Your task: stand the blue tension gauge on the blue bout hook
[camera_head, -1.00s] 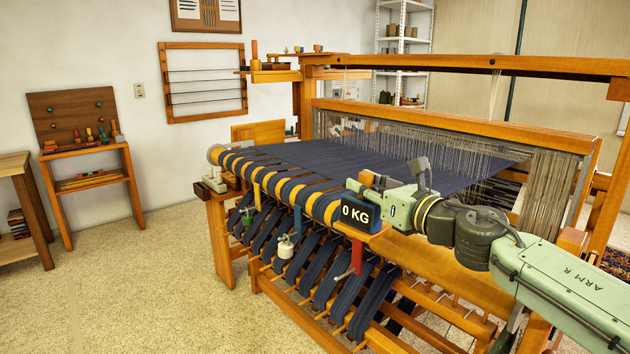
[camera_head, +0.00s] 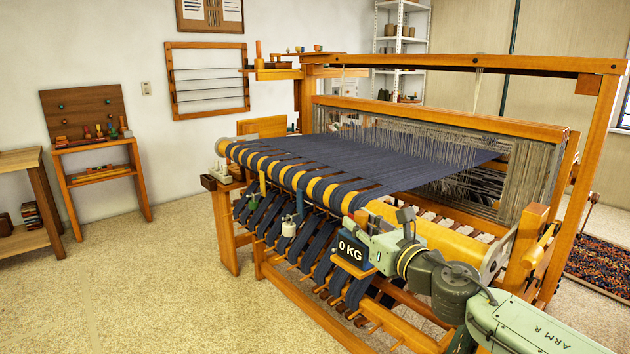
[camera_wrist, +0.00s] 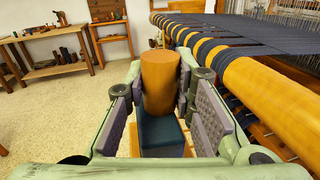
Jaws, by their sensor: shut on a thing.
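The blue tension gauge (camera_head: 352,250) is a dark blue box reading "0 KG", with a wooden knob on top. My gripper (camera_head: 368,226) is shut on this knob (camera_wrist: 160,82); the blue body (camera_wrist: 160,135) shows below the fingers in the wrist view. The gauge looks roughly upright and is in front of the loom's near beam. Whether it touches anything below is unclear. The blue bout hook (camera_head: 298,204) appears as a narrow blue strip on the beam, left of the gauge; its lower part is hard to make out.
The loom's yellow beam (camera_wrist: 262,92) runs close to the right of my gripper in the wrist view. A yellow hook (camera_head: 262,185) and a white weight (camera_head: 289,228) hang left of the gauge. Open floor (camera_head: 160,290) lies to the left.

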